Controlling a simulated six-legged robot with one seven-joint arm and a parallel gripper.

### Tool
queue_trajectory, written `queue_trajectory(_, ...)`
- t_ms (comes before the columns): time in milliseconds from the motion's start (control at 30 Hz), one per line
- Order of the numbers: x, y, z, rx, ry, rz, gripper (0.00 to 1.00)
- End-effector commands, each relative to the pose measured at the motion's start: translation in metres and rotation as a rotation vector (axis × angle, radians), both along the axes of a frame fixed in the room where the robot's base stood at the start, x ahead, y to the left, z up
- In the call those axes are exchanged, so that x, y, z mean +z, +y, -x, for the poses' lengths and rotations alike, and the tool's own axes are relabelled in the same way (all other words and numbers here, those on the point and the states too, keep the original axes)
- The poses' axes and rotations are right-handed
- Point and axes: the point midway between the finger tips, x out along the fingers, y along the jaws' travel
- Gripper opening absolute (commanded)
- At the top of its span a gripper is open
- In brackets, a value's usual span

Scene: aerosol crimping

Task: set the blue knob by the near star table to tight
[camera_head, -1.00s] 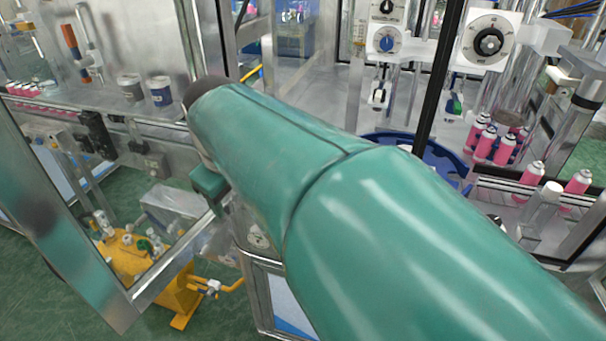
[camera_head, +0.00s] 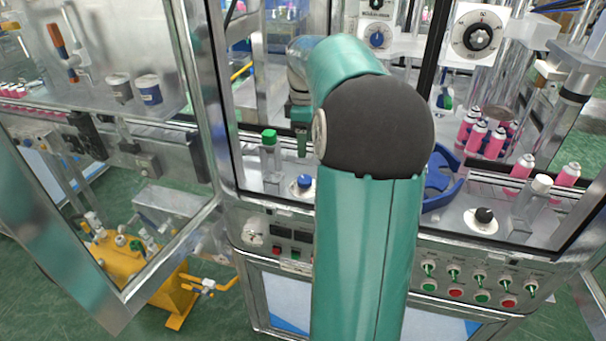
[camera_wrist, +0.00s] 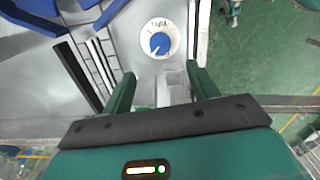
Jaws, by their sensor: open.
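The blue knob (camera_head: 303,183) sits on a round white dial on the machine deck. In the wrist view the blue knob (camera_wrist: 159,43) lies ahead of my gripper, with "Tight" printed at the dial's top and a white pointer line toward lower left. My gripper (camera_wrist: 162,80) is open, its two green fingers apart and short of the dial, with nothing held. In the head view my arm partly hides it. A blue star table (camera_head: 440,182) is right of my arm, and blue star parts (camera_wrist: 100,18) show at upper left in the wrist view.
A green-capped post (camera_head: 269,150) stands left of the knob. A black knob (camera_head: 484,216) and pink cans (camera_head: 478,135) are at right. Another blue knob (camera_head: 377,40) is higher up. A door frame (camera_head: 205,100) stands left.

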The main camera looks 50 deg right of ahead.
Motion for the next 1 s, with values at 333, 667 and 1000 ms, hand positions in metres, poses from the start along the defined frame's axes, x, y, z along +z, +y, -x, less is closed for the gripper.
queue_trajectory(333, -0.07, 0.001, 0.001, -0.002, 0.003, -0.003, 0.59)
queue_trajectory(667, -0.112, 0.001, 0.0, -0.001, 0.001, -0.001, 0.59)
queue_trajectory(1000, -0.115, 0.001, 0.0, -0.001, 0.0, 0.0, 0.53)
